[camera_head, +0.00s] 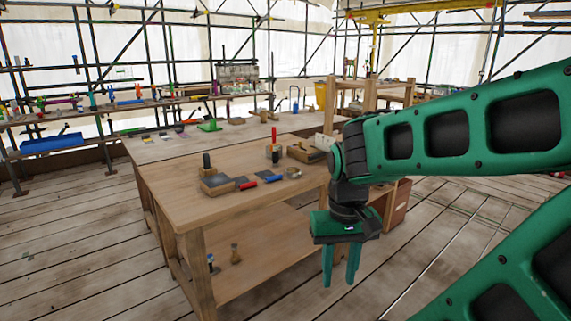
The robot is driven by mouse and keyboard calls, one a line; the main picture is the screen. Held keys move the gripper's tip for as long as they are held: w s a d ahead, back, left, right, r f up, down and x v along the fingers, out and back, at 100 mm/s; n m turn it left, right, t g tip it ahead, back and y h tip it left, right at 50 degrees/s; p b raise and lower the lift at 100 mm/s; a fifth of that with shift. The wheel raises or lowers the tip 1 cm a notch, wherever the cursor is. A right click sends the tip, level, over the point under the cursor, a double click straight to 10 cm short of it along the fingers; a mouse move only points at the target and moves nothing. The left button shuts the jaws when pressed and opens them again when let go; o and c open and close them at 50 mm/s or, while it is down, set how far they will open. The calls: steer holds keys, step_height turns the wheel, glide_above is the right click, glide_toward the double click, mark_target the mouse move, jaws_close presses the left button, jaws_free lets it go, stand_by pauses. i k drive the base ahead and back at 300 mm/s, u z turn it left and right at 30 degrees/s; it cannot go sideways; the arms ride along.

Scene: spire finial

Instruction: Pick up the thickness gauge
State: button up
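My gripper (340,268) hangs in front of the wooden workbench (185,200), near its right front side. Its two green fingers point down and stand apart with nothing between them. I cannot tell for sure which item is the thickness gauge. A small round metallic item (293,173) lies on the near part of the bench top, beside a blue-handled tool (272,179) and a red-handled tool (247,185). These are small and lack detail. My arm covers the right part of the bench.
A wooden block with a dark upright handle (214,181) stands near the bench's front. A red-handled tool (274,143) stands upright behind. A wooden box (304,152) is close to my arm. Shelves with many tools (140,103) line the back left. Plank floor is open at left.

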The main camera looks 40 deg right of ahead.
mark_target(274, 148)
steer(key=u, duration=0.1)
steer(key=k, duration=0.25)
steer(key=z, duration=0.95)
steer(key=i, duration=0.85)
steer(key=z, duration=0.75)
steer(key=i, duration=1.3)
steer(key=u, duration=0.75)
steer(key=i, duration=0.8)
steer(key=u, duration=0.45)
